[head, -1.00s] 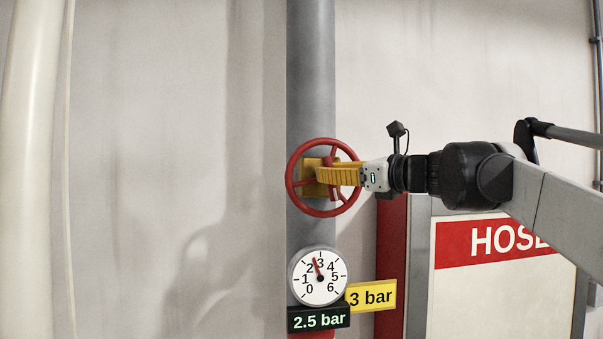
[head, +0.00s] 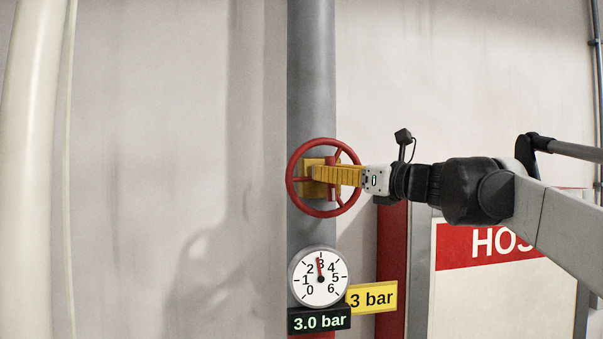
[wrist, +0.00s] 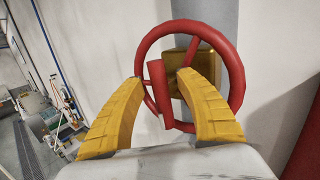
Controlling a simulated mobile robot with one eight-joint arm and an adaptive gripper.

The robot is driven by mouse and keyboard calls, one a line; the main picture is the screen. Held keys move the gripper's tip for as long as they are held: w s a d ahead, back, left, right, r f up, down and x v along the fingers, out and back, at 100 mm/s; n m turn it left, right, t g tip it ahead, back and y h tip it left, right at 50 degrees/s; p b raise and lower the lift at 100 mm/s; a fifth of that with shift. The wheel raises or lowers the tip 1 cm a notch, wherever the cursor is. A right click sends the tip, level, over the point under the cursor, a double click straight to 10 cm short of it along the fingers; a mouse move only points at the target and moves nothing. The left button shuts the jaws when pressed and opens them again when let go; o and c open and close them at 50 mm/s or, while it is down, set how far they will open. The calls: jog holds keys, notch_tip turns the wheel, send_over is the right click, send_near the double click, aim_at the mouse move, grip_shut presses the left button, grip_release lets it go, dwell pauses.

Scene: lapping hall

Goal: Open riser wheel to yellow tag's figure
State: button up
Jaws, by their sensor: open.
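The red riser wheel (head: 303,207) sits on the grey riser pipe (head: 311,70), with a brass-coloured body (head: 306,188) behind it. In the wrist view the wheel (wrist: 237,75) fills the upper middle, and its red handle (wrist: 158,85) stands between my yellow fingers. My gripper (head: 322,176) is at the wheel; its fingers (wrist: 167,85) are spread, one on each side of the handle. Contact cannot be told. The round gauge (head: 320,290) has its red needle at about 3. The black readout (head: 319,321) says 3.0 bar. The yellow tag (head: 371,298) says 3 bar.
A pale pipe (head: 28,150) runs up the left side. The wall between it and the riser is bare. The wrist view shows blurred equipment (wrist: 45,120) far left.

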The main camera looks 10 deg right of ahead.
jog(key=v, duration=1.2)
jog(key=s+a+f+n+g+h+b, duration=0.15)
jog(key=a+f+n+b, duration=0.35)
jog(key=f, duration=0.9)
jog(key=s+a+f+n+g+h+b, duration=0.1)
jog(key=s+a+f+n+g+b, duration=0.15)
jog(key=f+b, duration=0.8)
jog(key=s+a+f+n+g+h+b, duration=0.1)
jog(key=s+a+f+n+g+b, duration=0.3)
jog(key=f, duration=1.3)
jog(key=s+d+f+n+h+b, duration=0.1)
jog(key=s+f+n+b, duration=0.3)
jog(key=f, duration=1)
jog(key=s+d+f+n+h+b, duration=0.2)
jog(key=f+n+b, duration=0.5)
jog(key=f, duration=0.8)
jog(key=s+d+f+n+h+b, duration=0.1)
jog(key=s+f+n+h+b, duration=0.3)
jog(key=f, duration=1)
jog(key=s+n+b, duration=0.2)
jog(key=b, duration=0.1)
jog(key=shift+d+f+g, duration=0.3)
jog(key=shift+d+f, duration=0.05)
jog(key=shift+f, duration=0.05)
